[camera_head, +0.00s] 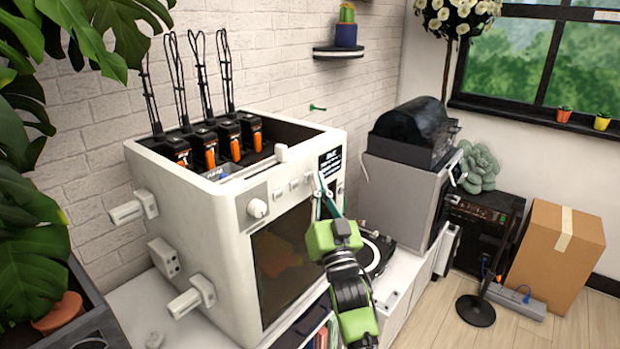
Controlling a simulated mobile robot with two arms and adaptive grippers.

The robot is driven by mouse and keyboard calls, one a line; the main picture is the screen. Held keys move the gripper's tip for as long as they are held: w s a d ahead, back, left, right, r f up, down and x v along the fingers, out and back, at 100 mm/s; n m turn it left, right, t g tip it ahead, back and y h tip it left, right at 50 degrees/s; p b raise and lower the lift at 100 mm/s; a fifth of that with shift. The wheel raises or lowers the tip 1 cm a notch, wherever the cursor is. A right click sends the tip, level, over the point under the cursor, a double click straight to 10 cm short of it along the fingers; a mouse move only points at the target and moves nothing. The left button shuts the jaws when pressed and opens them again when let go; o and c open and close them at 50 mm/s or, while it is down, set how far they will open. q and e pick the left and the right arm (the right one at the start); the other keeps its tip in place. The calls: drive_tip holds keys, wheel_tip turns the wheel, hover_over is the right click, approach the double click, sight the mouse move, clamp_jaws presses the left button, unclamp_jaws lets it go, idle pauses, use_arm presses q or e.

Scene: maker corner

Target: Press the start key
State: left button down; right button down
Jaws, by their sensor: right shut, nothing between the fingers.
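A white box-shaped machine (200,225) stands on a white cabinet. Its front panel has a round knob (257,208), a row of small light keys (294,185) and a dark display (330,160) with pale text. I cannot read which key is the start key. My right gripper (320,178) is shut and empty, its green wrist below and its thin fingertips up at the panel, just under the display's left edge and right of the keys. Whether the tips touch the panel I cannot tell; they hide a small part of it. My left gripper is not in view.
A dark window (280,260) fills the machine's front. A turntable (374,252) and a grey box with a black-covered top (400,195) stand to the right. A cardboard box (555,255) is on the floor. A large plant (30,200) crowds the left.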

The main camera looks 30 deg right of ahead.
drive_tip(key=shift+w+a, duration=0.1)
drive_tip(key=shift+w, duration=0.05)
idle(0.5)
drive_tip(key=shift+s+d+p, duration=0.3)
drive_tip(key=shift+s, duration=0.45)
drive_tip(key=shift+s, duration=0.1)
drive_tip(key=shift+s+d+p, duration=0.3)
drive_tip(key=shift+s, duration=0.45)
drive_tip(key=shift+s+d+p, duration=0.25)
drive_tip(key=shift+s+d, duration=0.1)
drive_tip(key=shift+s, duration=0.4)
drive_tip(key=shift+s+d+p, duration=0.3)
drive_tip(key=shift+s, duration=0.45)
